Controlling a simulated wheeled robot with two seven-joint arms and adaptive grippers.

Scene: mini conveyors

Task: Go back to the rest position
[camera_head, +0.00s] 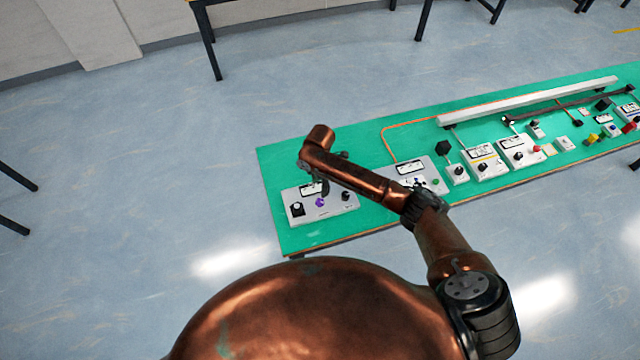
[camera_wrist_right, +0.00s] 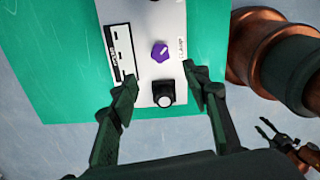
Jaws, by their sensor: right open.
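My right gripper (camera_head: 324,184) shows small and dark at the end of the copper arm in the head view, above the leftmost grey control panel (camera_head: 335,208) on the green board. In the right wrist view my right gripper (camera_wrist_right: 158,82) has its two fingers wide apart with nothing between them. Beyond the fingertips lies the same panel (camera_wrist_right: 150,45), with a purple knob (camera_wrist_right: 160,52) and a black button (camera_wrist_right: 163,94). At the lower right of that view is a small dark gripper (camera_wrist_right: 264,130), apparently my left one; its jaw state is unclear. The head view does not show it.
The green board (camera_head: 285,235) carries several more panels, switches and knobs to the right, and a long white conveyor (camera_head: 530,100) along its back. Dark table legs (camera_head: 212,50) stand at the back and left.

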